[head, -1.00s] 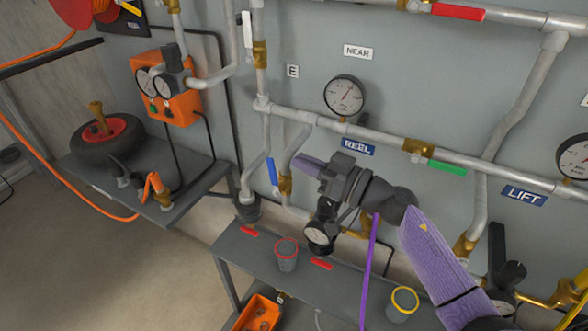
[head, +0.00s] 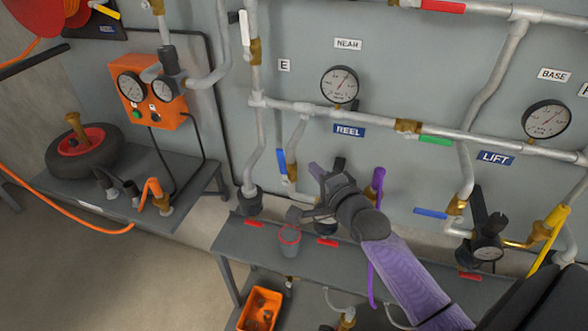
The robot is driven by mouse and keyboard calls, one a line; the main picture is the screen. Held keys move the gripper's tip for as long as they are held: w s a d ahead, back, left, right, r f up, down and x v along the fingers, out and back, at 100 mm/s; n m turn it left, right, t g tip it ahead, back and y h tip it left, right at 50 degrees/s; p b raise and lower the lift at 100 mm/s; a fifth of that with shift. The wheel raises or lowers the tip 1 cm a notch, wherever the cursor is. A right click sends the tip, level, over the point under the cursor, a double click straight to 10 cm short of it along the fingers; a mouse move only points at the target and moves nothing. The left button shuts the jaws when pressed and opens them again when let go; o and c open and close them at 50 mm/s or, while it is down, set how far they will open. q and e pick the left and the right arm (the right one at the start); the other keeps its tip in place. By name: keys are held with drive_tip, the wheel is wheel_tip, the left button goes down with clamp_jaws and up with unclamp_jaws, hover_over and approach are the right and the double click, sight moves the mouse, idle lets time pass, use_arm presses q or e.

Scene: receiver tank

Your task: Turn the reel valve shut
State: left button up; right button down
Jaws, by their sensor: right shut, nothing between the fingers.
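The blue lever (head: 281,162) of a brass valve sits on the drop pipe (head: 297,140), left of and below the blue REEL sign (head: 348,131). The lever points roughly along the pipe. The gripper body hides the lower part of the drop pipe. My left gripper is not in view.
A grey shelf (head: 265,238) with a grey cup (head: 289,243) and red levers lies below my gripper. A purple hose (head: 372,285) hangs beside my arm. A green-handled valve (head: 436,140) and pressure gauges are on the wall pipes.

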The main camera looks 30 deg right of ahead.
sight(283, 168)
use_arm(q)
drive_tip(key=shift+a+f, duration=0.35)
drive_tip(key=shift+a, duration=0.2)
use_arm(e)
drive_tip(key=w, duration=0.1)
drive_tip(key=w+a, duration=0.1)
drive_tip(key=w, duration=0.1)
drive_tip(key=w+a, duration=0.1)
drive_tip(key=shift+w+a+f, duration=0.15)
drive_tip(key=shift+a+f, duration=0.05)
drive_tip(key=shift+f, duration=0.1)
